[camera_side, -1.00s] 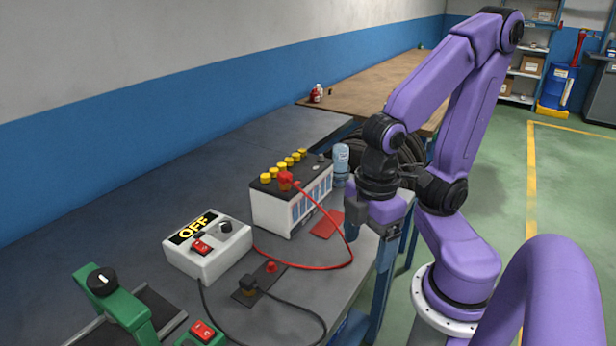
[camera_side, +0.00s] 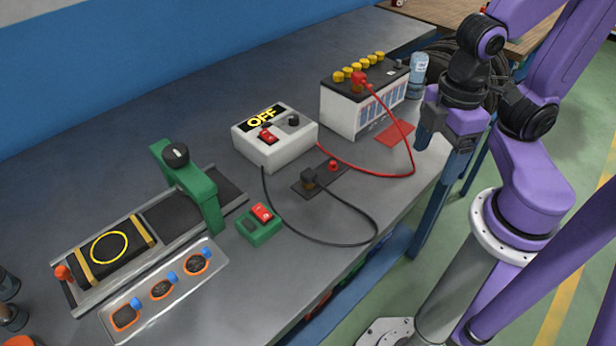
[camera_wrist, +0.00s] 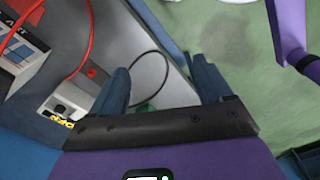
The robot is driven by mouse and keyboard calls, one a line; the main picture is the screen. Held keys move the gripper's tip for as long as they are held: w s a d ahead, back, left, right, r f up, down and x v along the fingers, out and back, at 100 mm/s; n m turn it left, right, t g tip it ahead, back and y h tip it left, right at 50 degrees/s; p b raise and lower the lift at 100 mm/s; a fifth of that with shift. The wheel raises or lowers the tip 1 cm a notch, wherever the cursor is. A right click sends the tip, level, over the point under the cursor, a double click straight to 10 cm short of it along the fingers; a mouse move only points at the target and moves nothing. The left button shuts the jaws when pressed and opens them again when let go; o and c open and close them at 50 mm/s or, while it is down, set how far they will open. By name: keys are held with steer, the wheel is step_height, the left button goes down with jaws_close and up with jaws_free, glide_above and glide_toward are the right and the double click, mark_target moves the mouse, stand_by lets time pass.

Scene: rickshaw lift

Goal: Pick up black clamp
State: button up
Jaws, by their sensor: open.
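The black clamp (camera_side: 309,180) sits on a dark plate (camera_side: 325,174) on the grey bench, beside a red knob (camera_side: 333,165). A black cable (camera_side: 372,222) loops from it to the white charger box (camera_side: 272,148). My gripper (camera_side: 440,152) is open and empty, pointing down near the bench's front edge, right of the clamp and apart from it. In the wrist view, my open fingers (camera_wrist: 160,72) straddle the bench edge, with the black cable (camera_wrist: 165,62) beyond them. The clamp itself cannot be made out there; my left finger may hide it.
A battery (camera_side: 362,105) with yellow caps carries a red clamp (camera_side: 359,81) and red cable (camera_side: 412,152). A blue bottle (camera_side: 417,74) stands behind my gripper. A green switch box (camera_side: 260,223), green-framed device (camera_side: 190,185) and tray (camera_side: 165,287) lie left. Bench behind the charger is clear.

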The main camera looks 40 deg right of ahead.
steer(key=shift+c, duration=0.7)
steer(key=n, duration=0.5)
glide_above(309, 173)
step_height(309, 173, down, 12)
steer(key=shift+s+a+f, duration=0.1)
steer(key=shift+f, duration=2.65)
